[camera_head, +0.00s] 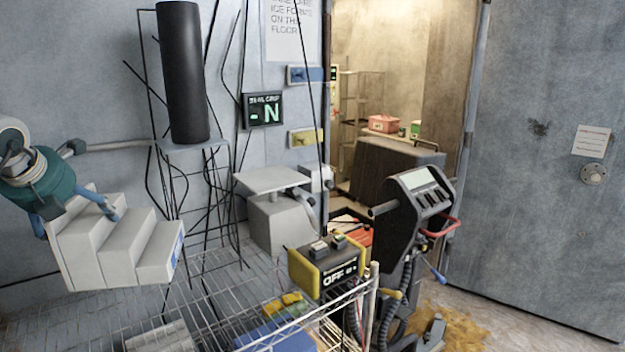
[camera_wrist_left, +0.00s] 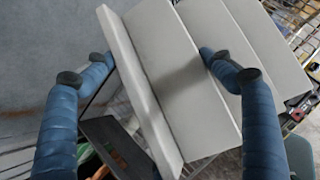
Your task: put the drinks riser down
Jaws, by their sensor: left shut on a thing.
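The drinks riser is a pale grey-white stepped block (camera_head: 155,262) at the left of the head view, over the wire rack (camera_head: 225,268). It looks slightly tilted; I cannot tell whether its lower edge touches the wires. My left gripper (camera_head: 78,212), with a teal wrist and blue fingers, is shut on the riser's upper back part. In the left wrist view the riser's steps (camera_wrist_left: 180,70) fill the middle, with a blue finger of the gripper (camera_wrist_left: 152,66) on either side. A small blue label shows on the riser's side. My right gripper is not in view.
A black and yellow box marked OFF (camera_head: 325,265) sits at the rack's front right corner. A tall black cylinder (camera_head: 184,75) stands on a small ledge behind. A grey scale-like block (camera_head: 275,215) is beyond the rack. A dark upright machine (camera_head: 410,215) stands right, by the open doorway.

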